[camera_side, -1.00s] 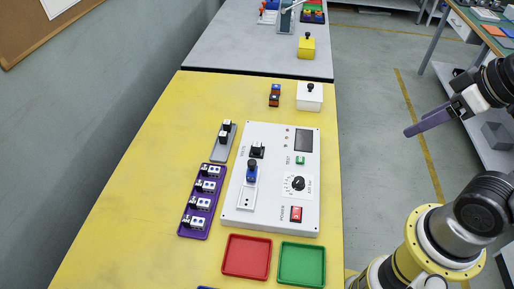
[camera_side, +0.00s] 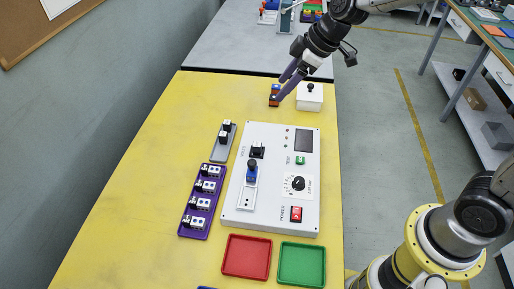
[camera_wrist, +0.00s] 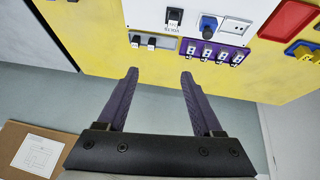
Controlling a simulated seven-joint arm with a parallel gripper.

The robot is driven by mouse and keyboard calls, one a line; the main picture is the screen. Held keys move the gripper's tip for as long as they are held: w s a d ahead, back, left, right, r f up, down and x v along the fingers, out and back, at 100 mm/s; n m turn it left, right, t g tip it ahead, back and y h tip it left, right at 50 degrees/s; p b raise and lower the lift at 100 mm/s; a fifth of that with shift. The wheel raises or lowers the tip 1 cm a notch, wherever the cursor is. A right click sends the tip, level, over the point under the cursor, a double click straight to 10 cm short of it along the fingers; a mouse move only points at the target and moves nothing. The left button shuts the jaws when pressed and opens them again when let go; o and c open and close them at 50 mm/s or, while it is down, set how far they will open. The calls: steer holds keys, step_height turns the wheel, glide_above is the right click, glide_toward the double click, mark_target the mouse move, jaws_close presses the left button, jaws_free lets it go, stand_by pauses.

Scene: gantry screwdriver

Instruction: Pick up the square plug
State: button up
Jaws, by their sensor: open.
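I cannot tell for sure which piece is the square plug. Two black-and-white plugs (camera_side: 224,131) stand on a grey tray (camera_side: 217,153). A black plug (camera_side: 257,151) and a blue plug (camera_side: 252,171) sit on the white panel (camera_side: 271,194). They also show in the wrist view.
A purple tray (camera_side: 208,220) holds several white-and-black connectors. Red (camera_side: 246,257) and green (camera_side: 302,264) trays lie empty in front. A white box with a black knob (camera_side: 310,97) stands behind the panel. The yellow table's left side (camera_side: 130,190) is clear.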

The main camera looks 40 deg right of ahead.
steer(key=g, duration=0.2)
glide_toward(257, 144)
steer(key=shift+x, duration=4.35)
jaws_close()
